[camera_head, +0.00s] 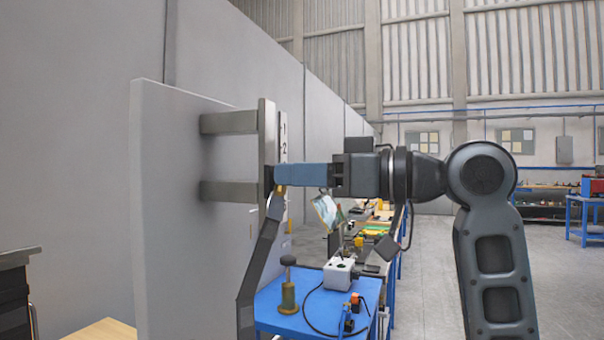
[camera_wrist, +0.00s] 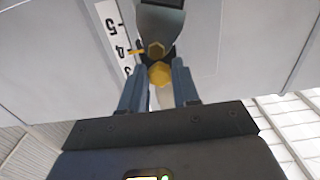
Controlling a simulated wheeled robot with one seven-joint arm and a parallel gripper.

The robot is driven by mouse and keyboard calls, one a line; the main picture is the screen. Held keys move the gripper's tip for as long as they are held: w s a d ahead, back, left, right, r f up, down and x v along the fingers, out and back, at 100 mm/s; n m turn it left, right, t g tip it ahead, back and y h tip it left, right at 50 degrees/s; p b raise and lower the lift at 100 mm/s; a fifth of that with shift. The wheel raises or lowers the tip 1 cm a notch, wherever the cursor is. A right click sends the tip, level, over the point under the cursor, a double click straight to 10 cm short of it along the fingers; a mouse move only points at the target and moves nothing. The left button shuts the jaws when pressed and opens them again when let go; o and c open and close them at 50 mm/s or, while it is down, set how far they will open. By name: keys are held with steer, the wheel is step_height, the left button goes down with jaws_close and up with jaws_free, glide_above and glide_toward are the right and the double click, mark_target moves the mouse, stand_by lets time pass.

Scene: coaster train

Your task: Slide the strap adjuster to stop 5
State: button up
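In the head view my gripper (camera_head: 278,174) reaches left to the rail (camera_head: 267,130) and hides most of the adjuster. A white scale strip (camera_wrist: 110,22) shows 5, 4 and part of 3, upside down. An orange pointer (camera_wrist: 137,51) lies beside the 4.
Two brackets hold the rail off a grey panel (camera_head: 170,250). A dark strap (camera_head: 258,265) hangs below the adjuster. A blue table (camera_head: 270,318) with a white box (camera_head: 340,273) and a knobbed post (camera_head: 288,290) stands below.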

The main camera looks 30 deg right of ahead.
jaws_close()
steer(key=shift+f, duration=0.1)
steer(key=shift+f+b, duration=0.9)
steer(key=shift+f, duration=0.45)
steer(key=shift+r, duration=0.1)
steer(key=o, duration=0.5)
jaws_free()
steer(key=shift+d, duration=0.1)
